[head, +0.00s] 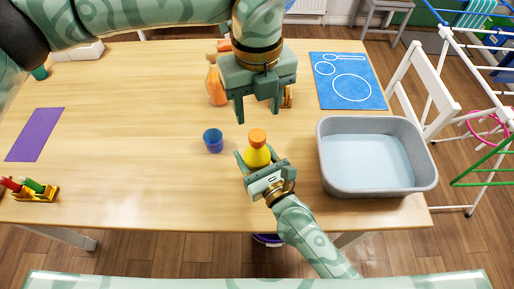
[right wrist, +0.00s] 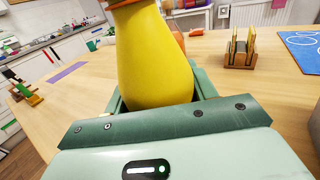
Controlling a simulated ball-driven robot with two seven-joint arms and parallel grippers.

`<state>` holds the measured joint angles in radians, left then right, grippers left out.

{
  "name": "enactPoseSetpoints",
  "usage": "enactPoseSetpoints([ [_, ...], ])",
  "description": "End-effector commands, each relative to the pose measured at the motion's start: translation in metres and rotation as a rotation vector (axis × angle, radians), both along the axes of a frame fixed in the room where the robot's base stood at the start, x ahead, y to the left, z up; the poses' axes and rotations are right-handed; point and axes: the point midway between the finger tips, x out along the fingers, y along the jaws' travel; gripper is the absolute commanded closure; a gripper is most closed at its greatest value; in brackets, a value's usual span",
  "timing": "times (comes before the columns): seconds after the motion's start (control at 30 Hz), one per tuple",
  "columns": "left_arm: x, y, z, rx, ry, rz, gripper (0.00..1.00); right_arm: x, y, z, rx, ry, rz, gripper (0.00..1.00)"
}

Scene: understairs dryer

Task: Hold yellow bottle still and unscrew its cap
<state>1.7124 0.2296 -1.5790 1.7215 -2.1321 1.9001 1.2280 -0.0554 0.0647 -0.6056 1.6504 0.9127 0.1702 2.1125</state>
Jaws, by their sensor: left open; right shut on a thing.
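The yellow bottle (head: 257,156) with its orange cap (head: 258,137) stands upright near the table's front middle. It fills the middle of the right wrist view (right wrist: 154,58), where the cap is mostly cut off by the top edge. My right gripper (head: 255,165) is shut on the bottle's body from the front. My left gripper (head: 258,115) is open, fingers pointing down, above and behind the cap, with nothing between its fingers.
A blue cup (head: 213,140) stands left of the bottle. A grey basin (head: 428,180) is to the right. An orange bottle (head: 215,84) stands behind, beside my left gripper. A blue mat (head: 350,88) and purple mat (head: 35,134) lie flat. The left middle table is clear.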

Motion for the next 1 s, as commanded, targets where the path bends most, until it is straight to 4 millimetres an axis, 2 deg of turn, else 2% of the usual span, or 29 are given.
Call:
enactPoseSetpoints([
  [0.17,0.0001,-0.0005,0.0001,-0.002,-0.002,-0.32,0.5,-0.0002,-0.0002,-0.0005,0.0,0.001,0.0,1.0],
  [1.0,0.0013,-0.0001,0.0011,-0.008,-0.005,-2.919,0.5,-0.0003,-0.0004,-0.001,-0.001,0.002,0.0,1.0],
])
